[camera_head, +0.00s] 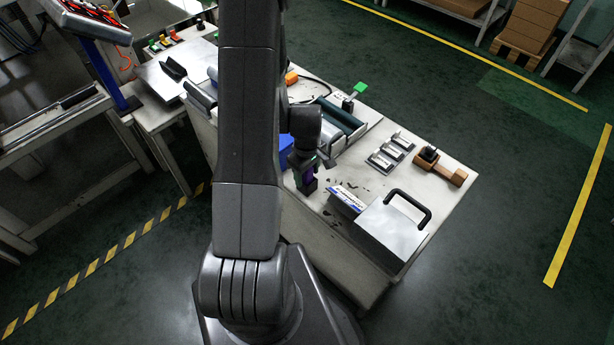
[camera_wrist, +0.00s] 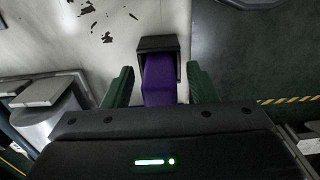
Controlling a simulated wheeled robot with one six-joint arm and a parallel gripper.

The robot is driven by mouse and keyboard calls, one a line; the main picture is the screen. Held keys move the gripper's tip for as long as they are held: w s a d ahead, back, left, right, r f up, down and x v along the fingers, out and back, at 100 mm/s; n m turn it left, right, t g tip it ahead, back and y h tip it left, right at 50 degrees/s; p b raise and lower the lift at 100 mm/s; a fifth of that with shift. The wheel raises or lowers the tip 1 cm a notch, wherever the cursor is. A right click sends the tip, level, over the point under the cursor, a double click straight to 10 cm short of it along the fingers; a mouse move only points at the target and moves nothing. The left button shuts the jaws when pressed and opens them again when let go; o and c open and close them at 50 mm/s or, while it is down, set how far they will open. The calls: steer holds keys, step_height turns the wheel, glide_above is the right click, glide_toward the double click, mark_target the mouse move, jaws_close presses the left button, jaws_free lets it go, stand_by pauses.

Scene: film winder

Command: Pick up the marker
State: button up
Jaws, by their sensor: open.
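The marker, a thick purple body, shows in the wrist view (camera_wrist: 160,82) between my gripper's two green fingers. A black block-shaped part is at its far end; I cannot tell whether that is a cap or a holder. My gripper (camera_wrist: 162,78) is open, with a finger on each side of the marker and a visible gap at both sides. In the head view the marker (camera_head: 307,177) is a small dark upright shape with a purple patch near the table's front edge. My gripper is beside it there, partly hidden by my arm.
On the table (camera_head: 325,225), a metal box with a black handle (camera_head: 392,235) stands at the right, with a blue and white box (camera_head: 347,198) beside it. Metal blocks (camera_head: 391,151) and a wooden piece (camera_head: 440,167) lie farther back. A blue bin (camera_head: 286,150) is partly hidden by my arm.

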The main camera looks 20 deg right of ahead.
steer(key=shift+c, duration=0.4)
steer(key=c, duration=1)
steer(key=shift+o, duration=0.2)
steer(key=shift+r, duration=0.15)
